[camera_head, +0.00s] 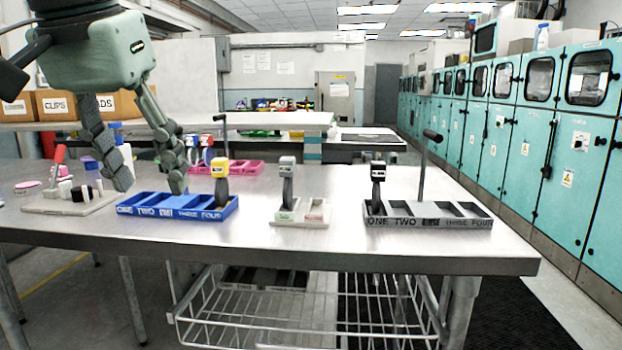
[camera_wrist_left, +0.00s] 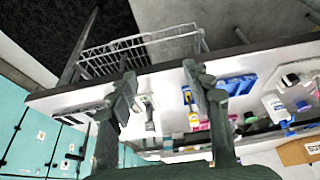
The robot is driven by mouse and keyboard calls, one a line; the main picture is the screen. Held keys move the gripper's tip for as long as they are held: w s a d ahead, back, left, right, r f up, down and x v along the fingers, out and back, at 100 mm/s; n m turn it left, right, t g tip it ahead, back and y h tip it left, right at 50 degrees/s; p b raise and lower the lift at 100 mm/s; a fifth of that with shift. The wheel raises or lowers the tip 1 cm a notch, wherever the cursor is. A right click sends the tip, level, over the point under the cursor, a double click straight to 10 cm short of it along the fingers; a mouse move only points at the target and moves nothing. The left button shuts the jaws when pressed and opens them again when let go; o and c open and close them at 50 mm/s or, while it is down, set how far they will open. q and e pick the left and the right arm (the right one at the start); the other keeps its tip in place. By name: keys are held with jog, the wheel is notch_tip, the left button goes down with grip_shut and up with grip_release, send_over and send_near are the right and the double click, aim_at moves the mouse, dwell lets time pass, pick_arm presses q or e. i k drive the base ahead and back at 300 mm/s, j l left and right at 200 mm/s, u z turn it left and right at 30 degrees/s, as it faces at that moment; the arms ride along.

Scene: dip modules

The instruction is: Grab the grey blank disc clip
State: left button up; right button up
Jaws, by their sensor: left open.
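The likely grey blank disc clip (camera_head: 287,178) stands upright, with a grey block top and a darker stem, at the small pale tray in the middle of the table. Any marking on it is too small to read. It seems to show between my fingers in the left wrist view (camera_wrist_left: 149,118), but small and far off. My left gripper (camera_head: 150,183) is open and empty, fingers pointing down, at the left of the table by the blue tray, well left of the grey clip. My right gripper is in neither view.
A yellow-topped clip (camera_head: 220,185) stands at the blue tray (camera_head: 150,211). A black-topped clip (camera_head: 377,185) stands at the dark grey tray (camera_head: 430,222), which has a tall handle. The small pale tray (camera_head: 300,222) lies between them. Bare table (camera_head: 330,245) runs along the front.

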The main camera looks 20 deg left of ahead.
aim_at(286, 165)
jog(key=i, duration=1.05)
